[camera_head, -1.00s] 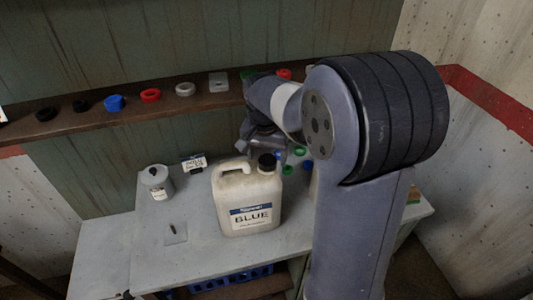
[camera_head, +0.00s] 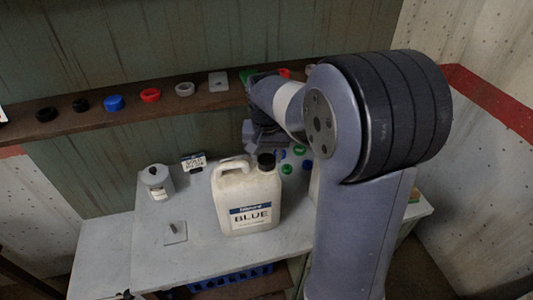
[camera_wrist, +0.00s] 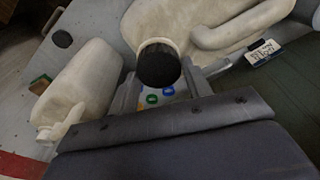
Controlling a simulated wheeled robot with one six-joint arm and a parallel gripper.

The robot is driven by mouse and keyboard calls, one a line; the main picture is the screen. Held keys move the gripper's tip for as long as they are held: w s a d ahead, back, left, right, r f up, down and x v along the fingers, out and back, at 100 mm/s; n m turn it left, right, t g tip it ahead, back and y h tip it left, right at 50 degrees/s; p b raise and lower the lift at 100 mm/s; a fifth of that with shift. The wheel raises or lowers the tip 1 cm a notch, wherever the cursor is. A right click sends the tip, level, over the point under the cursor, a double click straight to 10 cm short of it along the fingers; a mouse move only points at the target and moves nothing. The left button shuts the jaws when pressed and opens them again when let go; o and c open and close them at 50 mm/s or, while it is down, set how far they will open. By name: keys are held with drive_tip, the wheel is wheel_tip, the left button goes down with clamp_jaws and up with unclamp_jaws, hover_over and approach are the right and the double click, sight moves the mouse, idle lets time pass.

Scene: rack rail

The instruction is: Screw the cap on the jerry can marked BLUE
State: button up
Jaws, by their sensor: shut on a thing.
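The white jerry can marked BLUE (camera_head: 252,198) stands upright on the grey bench, its handle at the left of its top. A black cap (camera_head: 266,160) sits at its neck, at the top right. In the wrist view the black cap (camera_wrist: 158,62) is between the fingers of my gripper (camera_wrist: 160,78), which is shut on it. The can's body and handle (camera_wrist: 232,30) show beyond it. The cap's threads and the neck under it are hidden. In the head view the fingertips are mostly hidden behind the cap and my arm.
Several green and blue caps (camera_head: 287,169) lie on the bench behind the can. A shelf (camera_head: 60,127) carries a row of coloured rings and caps. A grey canister (camera_head: 157,180) and a small plate with a peg (camera_head: 175,233) stand left. Another pale container (camera_wrist: 78,85) shows in the wrist view.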

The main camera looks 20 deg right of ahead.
drive_tip(key=shift+c, duration=1.2)
drive_tip(key=shift+c, duration=0.4)
drive_tip(key=m, duration=0.5)
drive_tip(key=shift+a+h, duration=0.1)
drive_tip(key=shift+h, duration=0.2)
drive_tip(key=m, duration=0.4)
drive_tip(key=shift+g, duration=0.4)
drive_tip(key=m, duration=0.4)
drive_tip(key=m+g, duration=0.1)
drive_tip(key=m, duration=0.3)
drive_tip(key=shift+m, duration=0.4)
drive_tip(key=m, duration=0.3)
drive_tip(key=shift+f, duration=0.1)
drive_tip(key=m, duration=0.4)
drive_tip(key=shift+g, duration=0.4)
